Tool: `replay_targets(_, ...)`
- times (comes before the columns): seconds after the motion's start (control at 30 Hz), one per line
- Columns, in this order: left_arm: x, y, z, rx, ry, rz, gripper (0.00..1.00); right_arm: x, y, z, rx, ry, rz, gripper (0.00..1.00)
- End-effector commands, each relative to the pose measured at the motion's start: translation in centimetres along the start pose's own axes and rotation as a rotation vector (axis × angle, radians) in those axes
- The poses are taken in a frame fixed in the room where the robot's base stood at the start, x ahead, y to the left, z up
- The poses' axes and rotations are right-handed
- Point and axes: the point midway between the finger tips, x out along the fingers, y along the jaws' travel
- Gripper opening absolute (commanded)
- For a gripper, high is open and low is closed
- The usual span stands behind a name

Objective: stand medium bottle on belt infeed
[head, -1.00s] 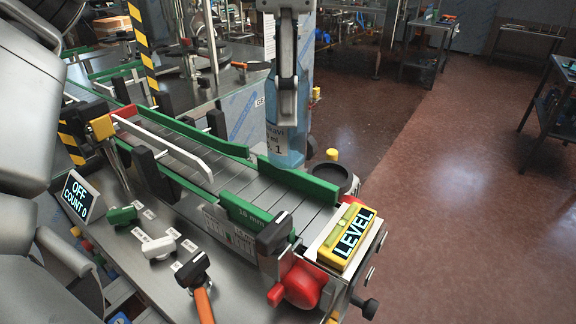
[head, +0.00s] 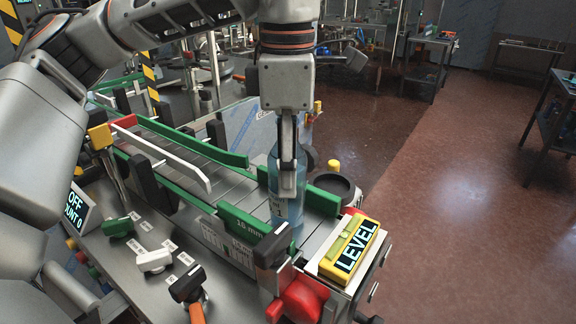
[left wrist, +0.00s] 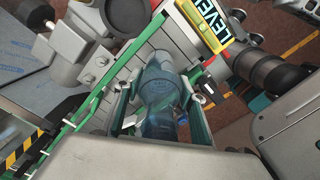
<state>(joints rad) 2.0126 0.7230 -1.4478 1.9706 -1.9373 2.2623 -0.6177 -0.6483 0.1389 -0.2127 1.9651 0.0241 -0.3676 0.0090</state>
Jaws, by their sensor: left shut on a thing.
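The medium bottle (head: 284,207) is translucent blue and upright, low over the near end of the belt. My left gripper (head: 288,190) points down and is shut around its upper part. In the left wrist view the bottle (left wrist: 160,95) sits between the two fingers of my gripper (left wrist: 160,112). The belt infeed (head: 238,187) is a grey slatted conveyor between green side rails (head: 322,200). The bottle's base is partly hidden behind the near green rail and a black knob, so I cannot tell whether it touches the slats. My right gripper is not in view.
A yellow LEVEL box (head: 349,247) and a red knob (head: 303,300) sit at the belt's near end. A white guide bar (head: 165,158) slants over the belt farther back. A round black cup (head: 333,188) stands beyond the far rail.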

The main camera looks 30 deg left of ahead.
Motion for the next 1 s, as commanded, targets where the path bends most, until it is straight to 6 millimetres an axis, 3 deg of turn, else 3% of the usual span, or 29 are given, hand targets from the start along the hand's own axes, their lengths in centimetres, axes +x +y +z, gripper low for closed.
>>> replay_targets(0.17, 0.3, 0.0, 0.0, 0.0, 0.001, -0.001, 0.19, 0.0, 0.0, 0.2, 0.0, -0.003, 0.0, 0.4)
replay_targets(0.2, 0.3, 0.0, 0.0, 0.0, 0.001, -0.001, 0.5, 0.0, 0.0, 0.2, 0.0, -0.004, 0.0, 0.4)
replay_targets(0.23, 0.3, 0.0, 0.0, 0.0, 0.001, -0.001, 0.57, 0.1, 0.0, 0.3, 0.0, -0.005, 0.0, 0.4)
replay_targets(0.67, -0.3, 0.0, 0.0, 0.0, 0.0, 0.001, 0.57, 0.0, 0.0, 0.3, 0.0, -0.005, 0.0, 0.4)
replay_targets(0.77, -1.6, 0.0, 0.0, -0.001, 0.0, 0.001, 0.57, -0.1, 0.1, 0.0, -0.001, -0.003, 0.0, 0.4)
replay_targets(1.0, -6.6, 0.0, 0.0, -0.002, -0.002, 0.004, 0.57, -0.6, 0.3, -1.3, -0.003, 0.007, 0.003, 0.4)
